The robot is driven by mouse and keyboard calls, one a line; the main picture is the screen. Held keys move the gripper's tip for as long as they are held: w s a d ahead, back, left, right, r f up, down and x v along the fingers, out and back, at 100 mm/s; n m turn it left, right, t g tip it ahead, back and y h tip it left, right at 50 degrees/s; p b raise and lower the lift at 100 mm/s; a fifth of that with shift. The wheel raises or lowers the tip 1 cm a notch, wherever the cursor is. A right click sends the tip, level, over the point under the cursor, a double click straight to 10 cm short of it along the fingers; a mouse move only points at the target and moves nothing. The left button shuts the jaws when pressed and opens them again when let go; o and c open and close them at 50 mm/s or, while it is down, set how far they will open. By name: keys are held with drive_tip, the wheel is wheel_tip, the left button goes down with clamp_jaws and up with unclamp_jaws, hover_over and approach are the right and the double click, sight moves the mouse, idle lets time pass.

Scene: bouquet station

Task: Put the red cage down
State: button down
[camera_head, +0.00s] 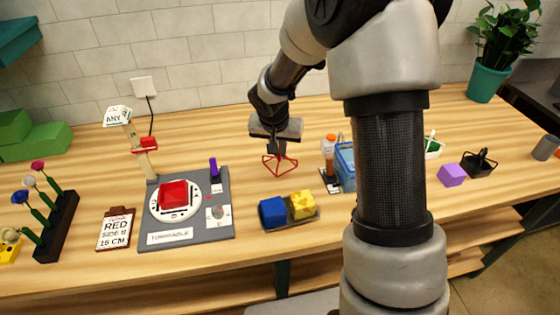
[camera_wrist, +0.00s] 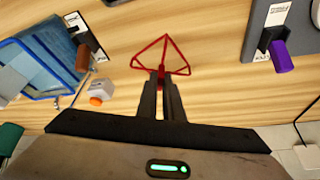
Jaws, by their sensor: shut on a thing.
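The red cage (camera_head: 279,165) is a thin red wire frame over the middle of the wooden table. In the wrist view the red cage (camera_wrist: 163,55) shows beyond my fingertips, with its wires spread toward the top. My gripper (camera_head: 276,138) points down above it, and the two fingers (camera_wrist: 160,88) are close together on its near end. Whether the cage's lower wires touch the table I cannot tell.
A grey turntable station (camera_head: 225,222) with a red block (camera_head: 173,193) stands to the left. A tray with a blue cube (camera_head: 272,211) and a yellow cube (camera_head: 301,205) lies in front. A blue clear container (camera_head: 345,165) stands to the right. Bare wood surrounds the cage.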

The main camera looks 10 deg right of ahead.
sight(279, 156)
drive_tip(key=shift+f, duration=1.9)
drive_tip(key=shift+f+b, duration=0.2)
drive_tip(key=shift+b, duration=0.2)
drive_tip(key=c, duration=1.9)
unclamp_jaws()
drive_tip(key=shift+r, duration=0.15)
